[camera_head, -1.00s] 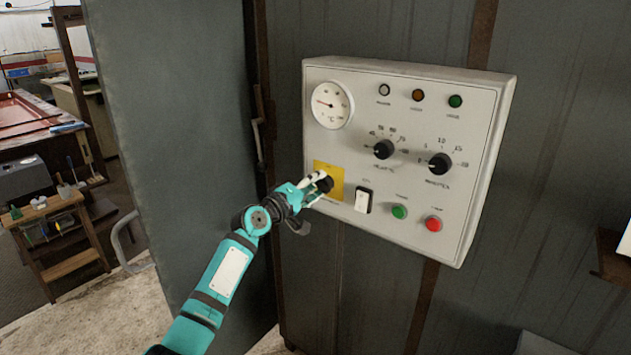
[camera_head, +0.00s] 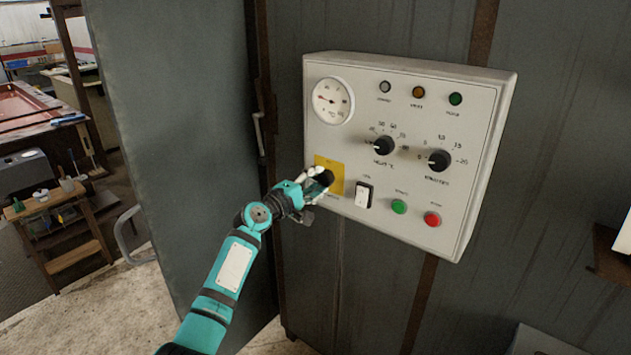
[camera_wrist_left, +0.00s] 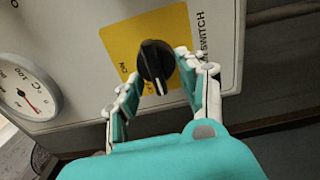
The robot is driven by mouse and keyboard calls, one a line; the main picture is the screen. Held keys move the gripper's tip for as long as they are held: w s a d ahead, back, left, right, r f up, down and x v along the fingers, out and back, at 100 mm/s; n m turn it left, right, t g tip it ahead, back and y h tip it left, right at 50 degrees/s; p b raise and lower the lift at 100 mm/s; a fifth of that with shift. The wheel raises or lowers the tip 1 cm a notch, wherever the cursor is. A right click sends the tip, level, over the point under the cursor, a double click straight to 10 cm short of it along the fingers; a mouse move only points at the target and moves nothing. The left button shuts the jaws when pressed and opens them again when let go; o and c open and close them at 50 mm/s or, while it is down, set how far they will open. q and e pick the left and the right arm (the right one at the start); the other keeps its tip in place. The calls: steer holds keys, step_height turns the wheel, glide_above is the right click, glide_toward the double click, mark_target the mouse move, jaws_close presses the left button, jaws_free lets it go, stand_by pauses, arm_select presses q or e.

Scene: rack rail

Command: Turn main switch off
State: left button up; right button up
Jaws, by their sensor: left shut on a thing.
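The main switch is a black rotary knob (camera_head: 327,177) on a yellow plate (camera_head: 321,160) at the lower left of the control panel. In the left wrist view the knob (camera_wrist_left: 154,62) has a pale pointer line aimed downward, near the lower lettering, and "SWITCH" is readable beside the plate. My left gripper (camera_head: 318,181) is at the panel, shut on the knob, with one finger on each side of it in the left wrist view (camera_wrist_left: 159,88). The fingers partly hide the knob in the head view. My right gripper is not in view.
The grey panel box (camera_head: 408,65) carries a round gauge (camera_head: 332,101), lamps, two other dials, a white rocker switch (camera_head: 363,195) close to my gripper, and green and red buttons. An open metal door (camera_head: 180,130) stands to the left of my arm.

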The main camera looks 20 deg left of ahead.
arm_select(q)
steer(key=o, duration=1.1)
steer(key=v, duration=1.2)
